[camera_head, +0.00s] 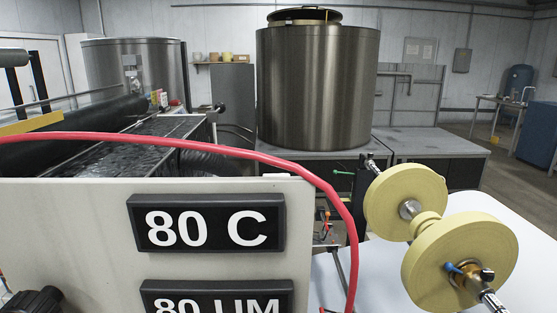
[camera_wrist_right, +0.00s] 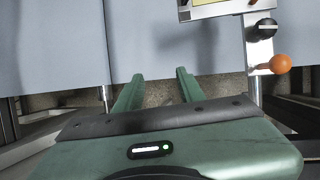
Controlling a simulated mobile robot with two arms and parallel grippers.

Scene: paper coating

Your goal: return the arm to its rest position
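My right gripper (camera_wrist_right: 159,76) shows in the right wrist view. Its two green fingers are apart, with nothing between them. Past the fingertips are plain grey-blue panels (camera_wrist_right: 65,45), with a strip of floor in front of them. I cannot tell how far the fingertips are from the panels. Neither gripper can be made out in the head view, and my left gripper is in neither view.
A machine panel with an "80 C" sign (camera_head: 208,222) and a red hose (camera_head: 325,187) fill the near left. Pale yellow rolls (camera_head: 459,262) on a shaft stand at right. An orange knob (camera_wrist_right: 281,64) sits right of my right gripper. A large metal tank (camera_head: 315,90) stands behind.

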